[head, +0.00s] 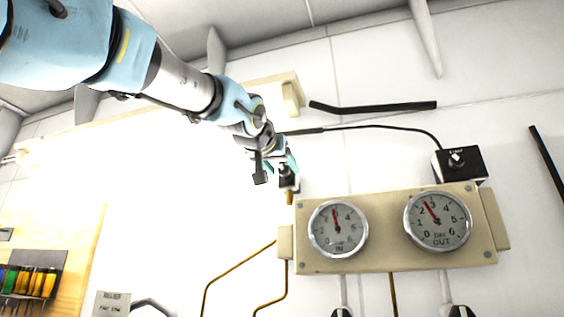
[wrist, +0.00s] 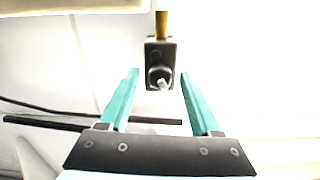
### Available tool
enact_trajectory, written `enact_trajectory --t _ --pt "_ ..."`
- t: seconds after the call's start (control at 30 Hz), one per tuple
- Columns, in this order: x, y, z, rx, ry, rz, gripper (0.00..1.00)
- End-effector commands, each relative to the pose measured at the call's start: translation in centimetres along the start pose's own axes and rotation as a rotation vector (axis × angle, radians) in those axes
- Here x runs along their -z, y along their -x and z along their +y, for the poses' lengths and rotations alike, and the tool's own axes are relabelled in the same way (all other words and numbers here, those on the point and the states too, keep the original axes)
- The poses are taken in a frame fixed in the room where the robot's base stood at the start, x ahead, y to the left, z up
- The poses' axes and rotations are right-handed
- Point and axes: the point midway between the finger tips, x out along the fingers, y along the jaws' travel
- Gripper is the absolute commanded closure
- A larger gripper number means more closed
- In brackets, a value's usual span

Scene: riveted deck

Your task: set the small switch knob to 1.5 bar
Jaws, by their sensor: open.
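A small dark switch box with a rounded knob (wrist: 160,77) shows between and beyond my fingertips in the wrist view, with a brass pipe above it. The knob has a pale pointer, tilted slightly. In the head view this box (head: 289,180) is just below my gripper (head: 286,160), partly covered by it. My gripper, with teal fingers in the wrist view (wrist: 160,73), is open; the fingers stand either side of the knob with gaps and I see no contact. The OUT gauge (head: 438,221), in bar, has its red needle between 2 and 3.
The IN gauge (head: 338,229) sits beside OUT on a beige panel (head: 390,205), its needle near 3. Another black switch box (head: 459,165) with a pale knob is at upper right. Brass pipes and a black cable run along the white wall. A tool rack (head: 32,281) is lower left.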

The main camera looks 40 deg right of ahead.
Motion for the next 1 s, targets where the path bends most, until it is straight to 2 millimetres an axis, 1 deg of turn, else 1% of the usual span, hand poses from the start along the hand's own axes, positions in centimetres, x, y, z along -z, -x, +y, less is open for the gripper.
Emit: enact_trajectory --t 0.1,0.33,0.37,0.9,1.0 --pt "0.04 -0.38 -0.03 0.0 0.0 0.0 0.36" --pt "-0.03 -0.41 -0.02 0.0 0.0 0.001 0.36" --pt "-0.03 -0.41 -0.02 0.0 0.0 0.0 0.38" --pt "-0.03 -0.4 -0.01 0.0 0.0 0.0 0.99" --pt "-0.03 -0.4 -0.01 0.0 0.0 0.0 1.0"
